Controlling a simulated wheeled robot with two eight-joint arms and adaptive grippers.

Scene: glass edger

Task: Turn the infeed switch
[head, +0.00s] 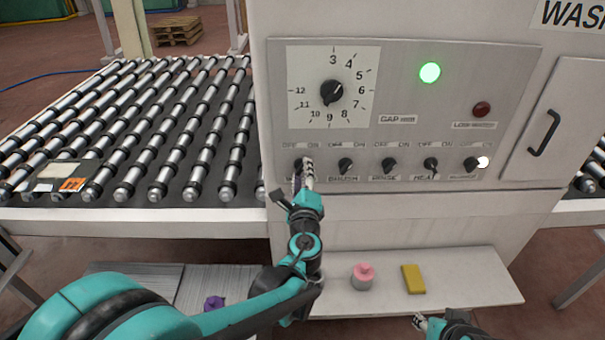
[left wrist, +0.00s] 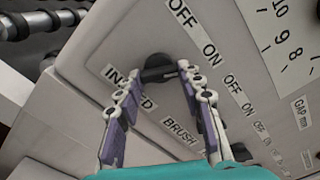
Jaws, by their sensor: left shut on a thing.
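The infeed switch (left wrist: 158,64) is a black knob below OFF and ON labels on the grey panel. Its name label is partly covered by a finger in the left wrist view. My left gripper (head: 305,166) is at this leftmost switch of the row. In the left wrist view its fingertips (left wrist: 160,78) are shut on the knob, one on each side. I cannot tell whether the knob points to OFF or ON. My right gripper (head: 420,322) is low at the bottom edge, away from the panel; its fingers are too small to read.
The brush switch (head: 345,166) is close to the right of my left gripper, with more switches beyond. Above are a dial (head: 331,92), a lit green lamp (head: 430,72) and a dark red lamp (head: 481,109). A shelf (head: 450,292) below holds a pink-topped jar (head: 363,276) and yellow block (head: 413,279).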

